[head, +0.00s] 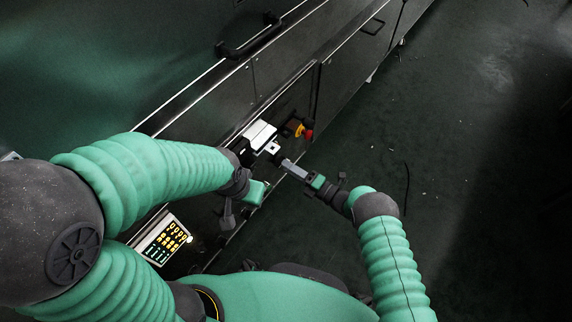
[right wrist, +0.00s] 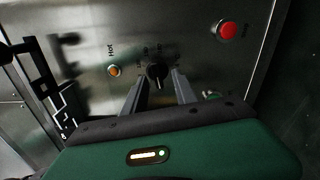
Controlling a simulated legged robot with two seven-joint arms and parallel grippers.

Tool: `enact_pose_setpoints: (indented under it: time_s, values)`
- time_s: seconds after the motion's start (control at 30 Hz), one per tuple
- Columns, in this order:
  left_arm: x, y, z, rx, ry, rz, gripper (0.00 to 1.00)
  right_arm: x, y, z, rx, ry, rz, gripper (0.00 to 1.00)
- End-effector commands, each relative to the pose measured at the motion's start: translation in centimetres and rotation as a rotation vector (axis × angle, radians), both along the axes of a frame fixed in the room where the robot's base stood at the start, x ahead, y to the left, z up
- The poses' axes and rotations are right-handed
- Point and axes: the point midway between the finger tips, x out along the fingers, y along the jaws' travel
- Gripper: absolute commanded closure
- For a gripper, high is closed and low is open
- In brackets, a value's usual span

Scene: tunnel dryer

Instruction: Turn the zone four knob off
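In the right wrist view a small black knob (right wrist: 156,73) sits on the metal panel. Its printed labels are too blurred to read, so I cannot tell its zone or setting. My right gripper (right wrist: 157,80) is open, with one grey finger on each side of the knob and a visible gap on both sides. In the head view the right gripper (head: 281,159) reaches in from the right to the dryer's side, and its tips hide the knob there. My left gripper (head: 255,192) is near the panel, lower left of the right one; its fingers are not clear.
An amber lamp (right wrist: 114,71) marked "Hot" is left of the knob; a red button (right wrist: 228,29) is upper right. The dryer (head: 225,100) has a bar handle (head: 248,38). A lit display (head: 165,238) is lower left. The dark floor (head: 460,150) on the right is mostly clear.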

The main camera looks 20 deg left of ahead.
Motion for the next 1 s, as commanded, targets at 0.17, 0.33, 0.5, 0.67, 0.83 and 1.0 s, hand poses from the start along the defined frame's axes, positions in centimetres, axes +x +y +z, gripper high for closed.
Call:
enact_pose_setpoints:
  time_s: [0.17, 0.33, 0.5, 0.67, 0.83, 1.0]
  values:
    - [0.0, 0.0, 3.3, 0.000, 0.000, 0.000, 0.64, -1.7, -4.8, 0.7, -0.003, 0.005, -0.004, 0.66]
    - [0.0, 0.0, 5.2, 0.000, 0.000, 0.000, 0.64, -3.4, -9.5, 0.6, -0.004, 0.006, -0.003, 0.66]
    - [0.0, 0.0, 6.2, 0.000, 0.000, 0.000, 0.64, -4.6, -12.8, 0.2, -0.004, 0.003, -0.002, 0.66]
    - [0.0, 0.0, 6.4, 0.000, 0.000, 0.000, 0.64, -5.1, -14.0, 0.0, -0.003, 0.002, -0.001, 0.66]
    - [0.0, 0.0, 6.3, 0.000, 0.000, 0.000, 0.64, -5.1, -14.1, -0.1, -0.002, 0.002, -0.001, 0.66]
    - [0.0, 0.0, 6.3, 0.000, 0.000, 0.000, 0.64, -5.1, -14.0, -0.1, -0.002, 0.002, -0.001, 0.66]
